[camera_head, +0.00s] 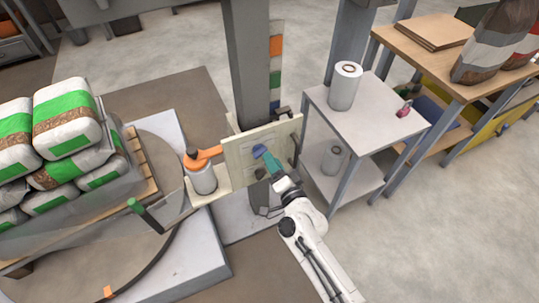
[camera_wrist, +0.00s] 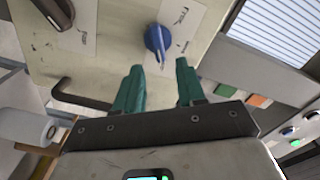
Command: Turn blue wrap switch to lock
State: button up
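The blue wrap switch (camera_wrist: 155,40) is a knob on a beige panel (camera_wrist: 90,65), with a printed label plate (camera_wrist: 185,22) beside it. Its pointer end is turned downward in the wrist view, towards my fingers. My gripper (camera_wrist: 158,88) has two teal fingers, spread apart, with nothing between them. The fingertips are just short of the knob, one to each side of its lower end; I cannot tell whether they touch it. In the head view my gripper (camera_head: 271,163) is in front of the panel (camera_head: 237,158), and the switch is hard to tell from the fingers.
A dark knob (camera_wrist: 55,10) and a dark handle (camera_wrist: 75,95) are on the panel's left in the wrist view. A side table (camera_head: 385,118) with a white film roll (camera_head: 344,88) stands right of the panel. Stacked bags (camera_head: 68,118) stand at left.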

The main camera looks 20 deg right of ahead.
jog(key=s, duration=0.7)
jog(key=shift+s, duration=0.15)
dwell(0.3)
jog(key=s+a+f+n+g+y, duration=0.2)
jog(key=s+f+n+g+y, duration=0.15)
jog(key=s+n+g, duration=0.6)
jog(key=s+d+r+n+g+h, duration=0.15)
jog(key=s+d+g, duration=0.25)
jog(key=s, duration=0.5)
jog(key=s+d+r+n+g+h, duration=0.15)
jog(key=s+d+g, duration=0.25)
jog(key=s, duration=0.4)
notch_tip(320, 180, up, 14)
jog(key=p, duration=1.4)
jog(key=shift+s+r+m+h, duration=0.15)
jog(key=shift+r+m+h, duration=0.05)
jog(key=shift+m+h, duration=0.15)
jog(key=shift+t, duration=0.25)
jog(key=shift+c, duration=0.4)
